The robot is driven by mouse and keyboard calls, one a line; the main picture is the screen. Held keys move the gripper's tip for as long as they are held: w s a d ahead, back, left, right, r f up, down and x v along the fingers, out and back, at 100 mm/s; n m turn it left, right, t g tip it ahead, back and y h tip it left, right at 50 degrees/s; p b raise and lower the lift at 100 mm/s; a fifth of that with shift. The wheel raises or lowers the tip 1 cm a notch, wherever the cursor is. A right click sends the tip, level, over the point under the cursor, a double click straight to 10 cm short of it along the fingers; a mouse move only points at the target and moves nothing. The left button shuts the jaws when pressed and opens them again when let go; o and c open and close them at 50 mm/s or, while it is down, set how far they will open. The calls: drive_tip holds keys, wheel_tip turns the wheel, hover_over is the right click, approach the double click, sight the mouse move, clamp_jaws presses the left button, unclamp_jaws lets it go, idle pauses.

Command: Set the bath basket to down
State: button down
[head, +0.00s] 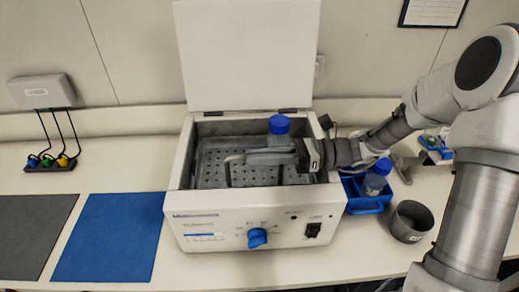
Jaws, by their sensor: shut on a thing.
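The water bath (205,232) stands on the bench with its lid (246,55) raised. The bath basket (212,178), a grey perforated metal tray, sits inside the bath's walls. A grey arched handle (229,172) rises on its near side. My gripper (297,157) reaches in from the right over the bath's right wall and is shut on the handle's right part. The jaws hide the grip itself. A blue-capped bottle (279,126) stands behind the handle, its lower part hidden. I cannot tell how far the basket's base is from the bath floor.
Right of the bath, a blue carrier (366,206) holds a blue-capped bottle (376,178); a grey metal cup (411,222) stands beside it. Blue (110,238) and dark grey (32,236) mats lie left. A rack with cables (50,163) sits farther back.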

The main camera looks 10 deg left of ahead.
drive_tip(key=c, duration=0.9)
unclamp_jaws()
drive_tip(key=shift+r, duration=0.15)
drive_tip(key=b+v, duration=0.1)
drive_tip(key=v, duration=1.6)
drive_tip(key=shift+w+d, duration=0.15)
drive_tip(key=shift+d, duration=0.1)
drive_tip(key=s+a+n+h, duration=0.1)
drive_tip(key=s+a+r+n+h, duration=0.1)
drive_tip(key=s+h, duration=0.1)
drive_tip(key=s+n+h, duration=0.1)
drive_tip(key=s+h, duration=0.1)
drive_tip(key=shift+s+a+r+n+g, duration=0.15)
drive_tip(key=shift+a+r+n+g, duration=0.15)
drive_tip(key=shift+a+n, duration=0.1)
drive_tip(key=s+d+r+n+t+h, duration=0.1)
drive_tip(key=s+d+n+t+h, duration=0.1)
drive_tip(key=s+n+t+h, duration=0.1)
drive_tip(key=s+d+r+n+t+h, duration=0.2)
drive_tip(key=s+d+n+t+h, duration=0.1)
drive_tip(key=s+n+h, duration=0.2)
drive_tip(key=s+d+r+n+t+h, duration=0.2)
drive_tip(key=s+d+n+t+h, duration=0.1)
drive_tip(key=s+n+t+h, duration=0.1)
drive_tip(key=shift+s+n+h, duration=0.3)
drive_tip(key=shift+s+n, duration=0.15)
drive_tip(key=shift+n, duration=0.45)
